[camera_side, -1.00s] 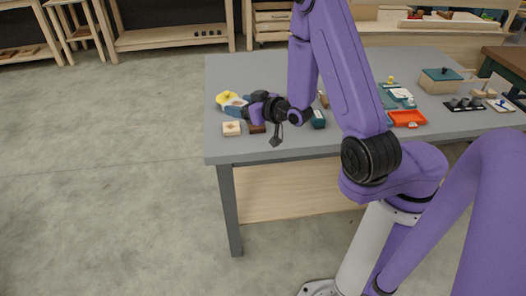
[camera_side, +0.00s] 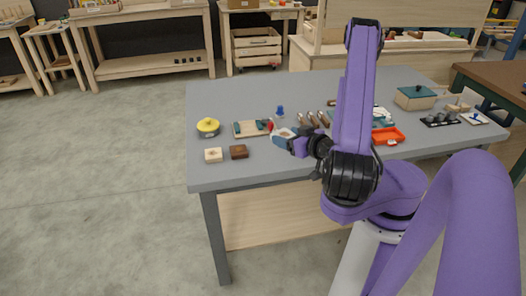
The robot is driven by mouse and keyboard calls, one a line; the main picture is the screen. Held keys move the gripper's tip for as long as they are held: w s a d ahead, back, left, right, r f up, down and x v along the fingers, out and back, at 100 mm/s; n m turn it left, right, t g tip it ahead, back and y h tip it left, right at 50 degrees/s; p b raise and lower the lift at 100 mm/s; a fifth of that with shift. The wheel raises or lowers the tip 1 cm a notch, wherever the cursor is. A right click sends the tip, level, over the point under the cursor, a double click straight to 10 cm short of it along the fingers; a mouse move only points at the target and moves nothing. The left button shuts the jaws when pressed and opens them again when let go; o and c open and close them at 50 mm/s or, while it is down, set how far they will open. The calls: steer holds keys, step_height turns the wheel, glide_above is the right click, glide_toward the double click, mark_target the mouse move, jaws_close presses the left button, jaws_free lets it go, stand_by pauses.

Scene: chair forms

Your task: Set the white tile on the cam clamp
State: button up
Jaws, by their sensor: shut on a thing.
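My gripper (camera_side: 290,141) is low over the table, right of the middle of its left half. It is shut on the white tile (camera_side: 284,133), which shows as a small pale patch at the blue fingertips. What looks like the cam clamp (camera_side: 252,129), a pale wooden base with teal blocks and a red part at its right end, lies just left of the tile. The tile is beside the red end; I cannot tell whether they touch. The fingers hide part of the tile.
A yellow round piece with a knob (camera_side: 208,126), a pale block (camera_side: 213,155) and a brown block (camera_side: 239,152) stand at the left. A blue piece (camera_side: 280,111) stands behind the tile. An orange tray (camera_side: 388,136) lies right of my arm. The grey table's (camera_side: 225,98) back left is clear.

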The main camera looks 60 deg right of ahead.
steer(key=shift+s+d+f, duration=0.1)
steer(key=shift+s+d, duration=0.2)
steer(key=shift+s, duration=0.15)
steer(key=shift+f+x, duration=0.1)
steer(key=shift+x, duration=0.95)
steer(key=shift+f+x, duration=0.15)
steer(key=shift+x, duration=0.85)
steer(key=f+x, duration=0.1)
steer(key=x, duration=0.4)
glide_above(267, 154)
steer(key=s, duration=0.1)
steer(key=f, duration=0.4)
steer(key=shift+a, duration=0.25)
steer(key=shift+w+d+f, duration=0.25)
steer(key=shift+w+f, duration=0.25)
steer(key=shift+f, duration=0.2)
steer(key=shift+w+d+f+h, duration=0.1)
steer(key=shift+f+h, duration=0.2)
steer(key=shift+f, duration=1.35)
